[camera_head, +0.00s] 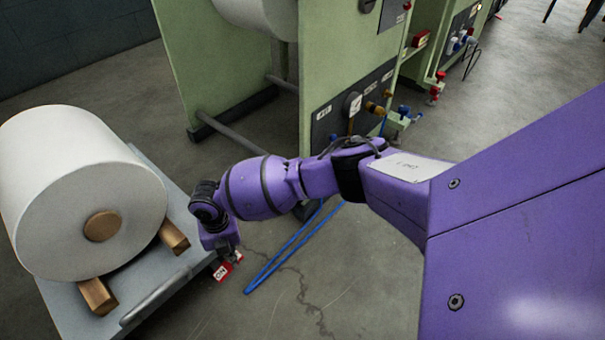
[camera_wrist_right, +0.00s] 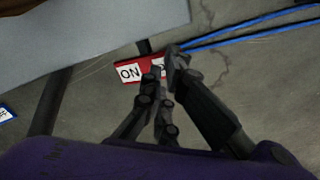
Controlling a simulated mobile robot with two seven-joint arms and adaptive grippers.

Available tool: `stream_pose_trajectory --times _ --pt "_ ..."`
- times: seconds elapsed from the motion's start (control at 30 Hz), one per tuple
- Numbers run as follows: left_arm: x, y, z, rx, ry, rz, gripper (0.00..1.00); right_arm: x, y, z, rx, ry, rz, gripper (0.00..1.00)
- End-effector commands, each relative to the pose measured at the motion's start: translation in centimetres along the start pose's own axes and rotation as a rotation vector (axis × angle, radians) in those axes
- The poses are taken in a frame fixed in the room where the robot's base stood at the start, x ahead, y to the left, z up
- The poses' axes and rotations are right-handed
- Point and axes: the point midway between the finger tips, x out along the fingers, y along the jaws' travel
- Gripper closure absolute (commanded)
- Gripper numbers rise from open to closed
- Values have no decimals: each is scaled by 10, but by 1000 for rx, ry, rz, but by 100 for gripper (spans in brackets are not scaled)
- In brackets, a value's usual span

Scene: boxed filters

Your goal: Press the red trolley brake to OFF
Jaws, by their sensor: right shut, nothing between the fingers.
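The red trolley brake (camera_head: 222,272) sits low at the right edge of the grey trolley (camera_head: 170,290), with a white ON label facing up. In the right wrist view the brake (camera_wrist_right: 122,84) shows ON on its left half. A second white label on its right half is mostly hidden behind my fingers. My right gripper (camera_head: 232,256) is shut and empty, fingers pointing down at the brake. In the wrist view its fingertips (camera_wrist_right: 165,68) overlap the brake's right half; I cannot tell whether they touch it. My left gripper is not in view.
A large white roll (camera_head: 60,190) rests on wooden chocks (camera_head: 98,296) on the trolley. A green machine (camera_head: 325,60) with gauges and valves stands behind my right arm. Blue hoses (camera_head: 290,250) lie on the cracked concrete floor right of the brake.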

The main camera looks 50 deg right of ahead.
Motion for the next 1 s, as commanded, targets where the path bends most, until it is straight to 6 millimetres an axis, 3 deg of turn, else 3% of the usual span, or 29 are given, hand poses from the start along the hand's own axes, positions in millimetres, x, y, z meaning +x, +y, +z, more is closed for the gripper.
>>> stream_pose_trajectory --times 1.0 --pt "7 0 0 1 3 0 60 15 1 1 0 -1 1 100"
